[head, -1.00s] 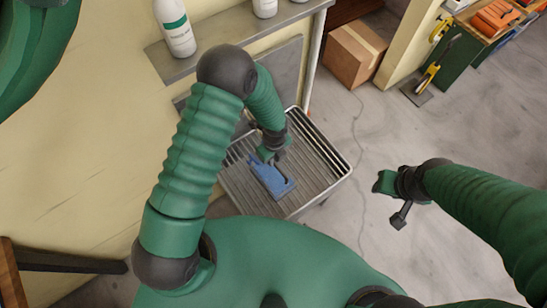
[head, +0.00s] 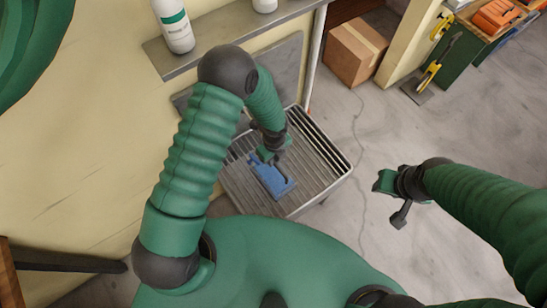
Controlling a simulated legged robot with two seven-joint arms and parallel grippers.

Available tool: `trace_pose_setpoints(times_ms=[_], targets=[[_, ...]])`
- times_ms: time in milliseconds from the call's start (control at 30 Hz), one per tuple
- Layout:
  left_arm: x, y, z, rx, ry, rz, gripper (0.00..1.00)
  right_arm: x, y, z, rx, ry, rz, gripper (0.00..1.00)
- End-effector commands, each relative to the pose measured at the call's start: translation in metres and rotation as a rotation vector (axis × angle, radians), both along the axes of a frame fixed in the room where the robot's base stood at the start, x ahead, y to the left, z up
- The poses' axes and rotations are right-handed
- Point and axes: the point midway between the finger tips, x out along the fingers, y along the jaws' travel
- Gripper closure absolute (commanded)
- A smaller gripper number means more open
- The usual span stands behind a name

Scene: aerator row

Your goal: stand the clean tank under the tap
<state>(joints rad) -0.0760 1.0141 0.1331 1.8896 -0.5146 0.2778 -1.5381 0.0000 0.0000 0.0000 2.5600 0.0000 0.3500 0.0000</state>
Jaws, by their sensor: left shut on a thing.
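A small blue object (head: 275,181) lies low over the slatted metal rack, left of the rack's middle. It may be the tank, but its shape is too small to tell. My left gripper (head: 269,158) is at its upper end and shut on it. The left arm hides part of the rack behind it. I cannot make out a tap. My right gripper (head: 388,198) is open and empty over the bare floor, right of the rack.
The rack (head: 335,160) has a raised metal rim and free slats to the right. A grey shelf (head: 215,53) with white bottles (head: 174,24) runs along the wall above. A cardboard box (head: 353,54) and a green bench (head: 455,65) stand beyond.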

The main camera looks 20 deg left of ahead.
Motion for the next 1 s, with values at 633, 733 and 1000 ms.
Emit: trace_pose_setpoints(times_ms=[633, 733, 1000], targets=[[0.000, 0.000, -0.002, 0.001, 0.001, 0.000, 0.61, 0.000, 0.000, -0.002, 0.000, 0.000, 0.000, 0.61], [0.001, 0.000, 0.007, -0.001, -0.001, 0.000, 0.61, 0.000, 0.000, -0.002, 0.000, 0.000, 0.000, 0.61], [0.002, -0.001, 0.078, 0.000, -0.006, 0.002, 0.61, 0.000, 0.000, -0.003, 0.000, 0.000, 0.000, 0.61]])
